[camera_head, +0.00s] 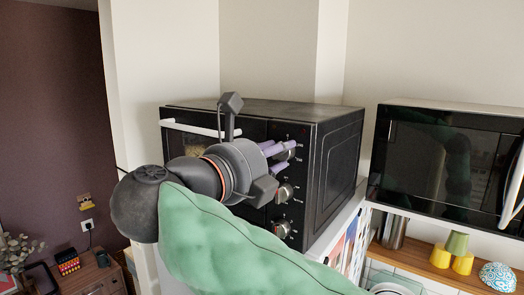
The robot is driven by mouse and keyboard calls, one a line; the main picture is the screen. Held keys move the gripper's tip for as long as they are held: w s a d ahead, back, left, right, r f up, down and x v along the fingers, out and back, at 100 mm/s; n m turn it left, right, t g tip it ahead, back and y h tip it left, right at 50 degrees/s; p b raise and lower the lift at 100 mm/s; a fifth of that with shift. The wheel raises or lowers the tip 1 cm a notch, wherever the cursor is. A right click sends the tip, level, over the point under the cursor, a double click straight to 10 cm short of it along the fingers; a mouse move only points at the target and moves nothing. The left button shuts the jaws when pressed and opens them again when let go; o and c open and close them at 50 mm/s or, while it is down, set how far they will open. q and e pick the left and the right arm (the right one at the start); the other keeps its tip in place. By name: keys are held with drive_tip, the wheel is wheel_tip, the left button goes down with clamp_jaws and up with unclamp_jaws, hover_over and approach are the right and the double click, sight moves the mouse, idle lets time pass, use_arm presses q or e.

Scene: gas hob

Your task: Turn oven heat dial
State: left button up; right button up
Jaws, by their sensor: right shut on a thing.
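A black oven (341,165) with a white handle (196,128) stands on a white counter at the middle. Its front panel carries dials in a column: a top dial (291,154), a middle dial (284,193) and a bottom dial (281,229). My right gripper (286,153), with purple fingers, reaches the panel from the left and is shut on the top dial, which is partly hidden by the fingers. My green arm covers the lower front of the oven. My left gripper is not in view.
A black microwave (437,165) with a white handle stands to the right. Below it, a wooden shelf (412,253) holds yellow cups (441,256), a metal tumbler (393,232) and a patterned bowl (497,277). A wooden cabinet with small items is at lower left.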

drive_tip(key=n, duration=0.1)
drive_tip(key=r+n+p, duration=0.1)
drive_tip(key=n, duration=0.1)
drive_tip(key=shift+d+n, duration=0.15)
drive_tip(key=shift+n, duration=0.15)
drive_tip(key=shift+s+d+n+p, duration=0.15)
drive_tip(key=shift+n+p, duration=0.3)
drive_tip(key=shift+n, duration=0.45)
clamp_jaws()
drive_tip(key=shift+f+n+p, duration=0.1)
drive_tip(key=shift+n+p, duration=1)
drive_tip(key=shift+n, duration=1.2)
drive_tip(key=o, duration=1.1)
unclamp_jaws()
drive_tip(key=shift+a+f, duration=0.1)
drive_tip(key=shift+a, duration=0.15)
drive_tip(key=shift+w+a+f, duration=0.2)
drive_tip(key=shift+w, duration=0.1)
drive_tip(key=v, duration=1.2)
drive_tip(key=shift+a, duration=0.15)
